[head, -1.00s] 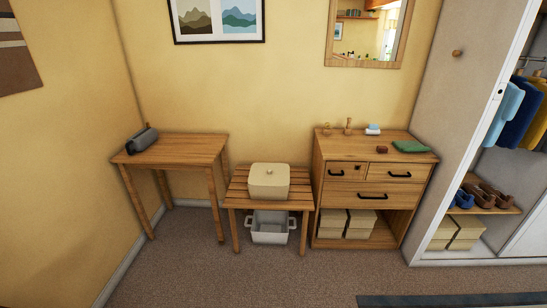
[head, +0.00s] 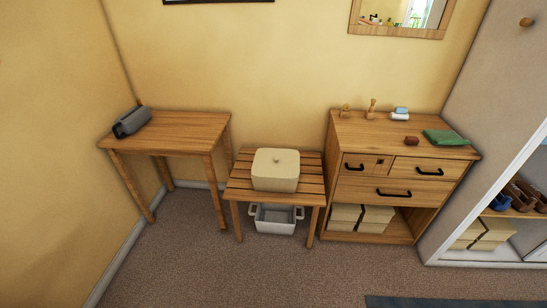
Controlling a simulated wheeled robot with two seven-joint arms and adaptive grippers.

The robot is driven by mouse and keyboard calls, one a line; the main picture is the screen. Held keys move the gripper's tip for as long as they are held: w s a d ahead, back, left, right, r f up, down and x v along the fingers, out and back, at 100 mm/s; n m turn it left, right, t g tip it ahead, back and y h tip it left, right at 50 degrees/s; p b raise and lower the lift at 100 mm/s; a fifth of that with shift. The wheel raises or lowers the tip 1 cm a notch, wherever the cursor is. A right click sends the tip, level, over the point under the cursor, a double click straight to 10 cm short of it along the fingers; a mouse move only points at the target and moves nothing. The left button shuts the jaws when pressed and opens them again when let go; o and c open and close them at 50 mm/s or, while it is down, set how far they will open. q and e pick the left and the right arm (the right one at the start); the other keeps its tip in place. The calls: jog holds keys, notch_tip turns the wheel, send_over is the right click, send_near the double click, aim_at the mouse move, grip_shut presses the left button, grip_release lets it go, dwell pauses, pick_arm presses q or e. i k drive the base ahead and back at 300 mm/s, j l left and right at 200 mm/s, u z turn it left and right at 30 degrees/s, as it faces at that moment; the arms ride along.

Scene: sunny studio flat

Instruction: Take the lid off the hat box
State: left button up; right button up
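The hat box (head: 275,178) is cream, squarish with rounded corners, and stands on a low slatted wooden bench in the middle of the head view. Its lid (head: 276,161) is on top and has a small knob at its centre. Neither of my grippers shows in the head view.
The slatted bench (head: 239,185) has a white two-handled bin (head: 275,218) beneath it. A wooden side table (head: 185,128) with a grey object (head: 131,121) stands left. A wooden dresser (head: 358,136) with small items on top stands right, beside an open wardrobe (head: 480,150).

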aim_at(274, 163)
jog(key=i+l+u, duration=0.1)
jog(key=i+u, duration=0.15)
jog(key=i, duration=1.1)
jog(key=u, duration=0.15)
